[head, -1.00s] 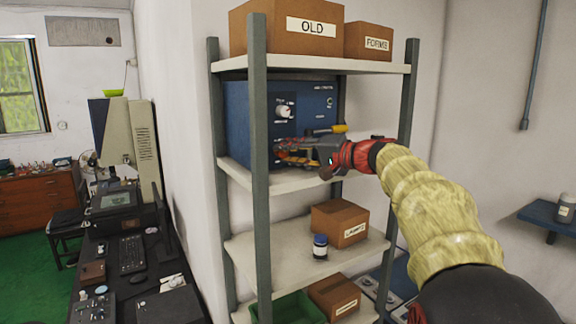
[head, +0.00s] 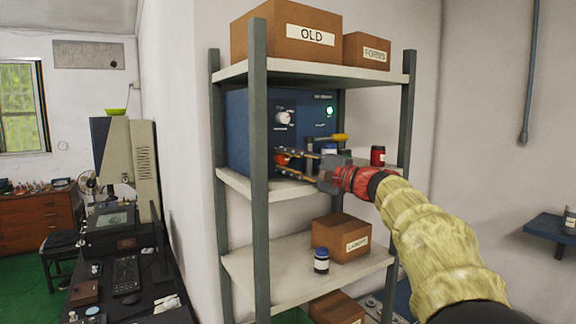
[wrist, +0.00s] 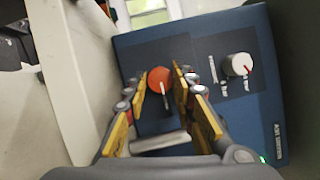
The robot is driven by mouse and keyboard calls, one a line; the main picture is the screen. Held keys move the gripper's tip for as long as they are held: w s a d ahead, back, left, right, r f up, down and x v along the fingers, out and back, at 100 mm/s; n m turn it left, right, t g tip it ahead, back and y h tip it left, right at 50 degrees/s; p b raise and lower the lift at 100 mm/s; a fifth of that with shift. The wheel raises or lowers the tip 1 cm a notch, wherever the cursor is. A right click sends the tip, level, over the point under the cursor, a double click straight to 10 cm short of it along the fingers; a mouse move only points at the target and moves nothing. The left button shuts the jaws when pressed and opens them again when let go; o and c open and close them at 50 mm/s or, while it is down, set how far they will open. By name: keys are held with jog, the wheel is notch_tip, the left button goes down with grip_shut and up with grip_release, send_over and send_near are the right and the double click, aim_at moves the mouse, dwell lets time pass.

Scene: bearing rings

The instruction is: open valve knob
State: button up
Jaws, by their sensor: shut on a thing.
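A blue box (head: 238,125) with a dark front panel stands on the middle shelf. Low on its front is an orange-red valve knob (head: 281,159). My gripper (head: 283,161) reaches in from the right, one finger above the knob and one below. In the wrist view the knob (wrist: 160,77) sits between the tips of my gripper (wrist: 163,80), which is shut on it. The right finger partly covers the knob's edge. A white dial knob (wrist: 239,65) with a red mark is to its right in that view, free of the fingers. A green lamp (head: 330,111) glows on the box.
The grey shelf post (head: 258,170) stands close to the left of my gripper. A yellow-handled thing (head: 332,137) and a red jar (head: 377,155) are near my wrist. Cartons stand above and below. The lower shelf has a blue-lidded jar (head: 321,260).

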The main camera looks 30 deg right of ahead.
dwell(0.3)
jog(key=o, duration=1.1)
jog(key=shift+c, duration=0.2)
jog(key=shift+o, duration=0.4)
